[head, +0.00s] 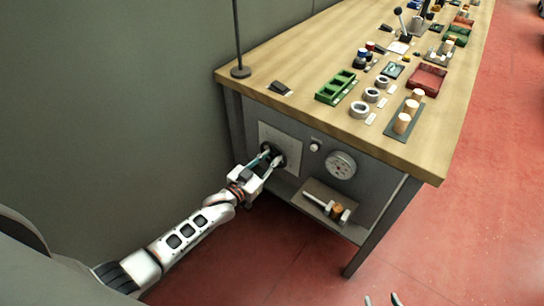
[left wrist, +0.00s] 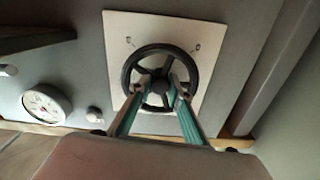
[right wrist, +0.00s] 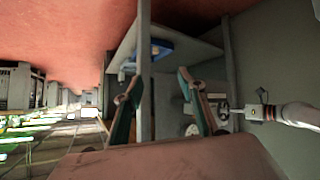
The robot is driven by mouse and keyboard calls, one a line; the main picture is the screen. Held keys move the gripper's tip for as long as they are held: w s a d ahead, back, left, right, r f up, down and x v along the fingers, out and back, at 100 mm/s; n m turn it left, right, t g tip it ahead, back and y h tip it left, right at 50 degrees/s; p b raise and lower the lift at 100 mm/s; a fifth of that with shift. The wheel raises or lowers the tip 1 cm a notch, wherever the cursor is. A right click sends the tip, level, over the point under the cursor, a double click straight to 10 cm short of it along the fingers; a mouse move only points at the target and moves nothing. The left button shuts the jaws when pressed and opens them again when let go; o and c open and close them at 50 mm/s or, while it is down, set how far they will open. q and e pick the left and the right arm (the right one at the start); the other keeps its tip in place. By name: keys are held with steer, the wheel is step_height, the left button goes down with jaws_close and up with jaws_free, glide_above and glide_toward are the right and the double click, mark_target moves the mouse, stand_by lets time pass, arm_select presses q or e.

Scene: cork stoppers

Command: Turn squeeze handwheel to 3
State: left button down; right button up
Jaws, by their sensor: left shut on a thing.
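The squeeze handwheel (left wrist: 194,68) is a dark spoked wheel on a pale plate (left wrist: 120,25) with small marks near its upper corners, too small to read surely. In the head view the handwheel (head: 281,153) sits on the bench's front panel, partly hidden by my left gripper (head: 270,157). My left gripper's fingers (left wrist: 161,90) are shut on the handwheel around its hub and spokes. My right gripper (right wrist: 157,84) is open and empty, away from the wheel; its fingertips (head: 382,300) just show at the bottom of the head view.
A round gauge (head: 341,165) and a small knob (head: 314,147) are right of the wheel. Below is a shelf (head: 318,201) with a cork-coloured piece. The benchtop (head: 300,60) holds a green rack (head: 336,87), tape-like rings and corks. The red floor before the bench is clear.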

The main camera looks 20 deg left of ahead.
arm_select(q)
steer(key=m, duration=0.6)
steer(key=shift+f+b, duration=0.1)
steer(key=shift+b, duration=0.25)
steer(key=m+b, duration=0.1)
steer(key=m, duration=0.4)
steer(key=shift+f, duration=0.1)
steer(key=m+b, duration=0.1)
steer(key=m, duration=0.1)
steer(key=shift+m, duration=0.3)
steer(key=shift+m+b, duration=0.35)
steer(key=shift+m, duration=1.05)
arm_select(e)
steer(key=shift+w+f, duration=0.3)
steer(key=shift+f, duration=0.4)
arm_select(q)
steer(key=shift+m, duration=0.3)
arm_select(e)
steer(key=shift+r, duration=0.15)
steer(key=shift+s+a+f, duration=0.1)
steer(key=shift+s+f, duration=0.1)
arm_select(q)
steer(key=c, duration=2.1)
jaws_free()
steer(key=shift+r, duration=0.2)
steer(key=shift+c, duration=0.2)
arm_select(e)
steer(key=shift+f, duration=0.1)
steer(key=shift+s, duration=0.1)
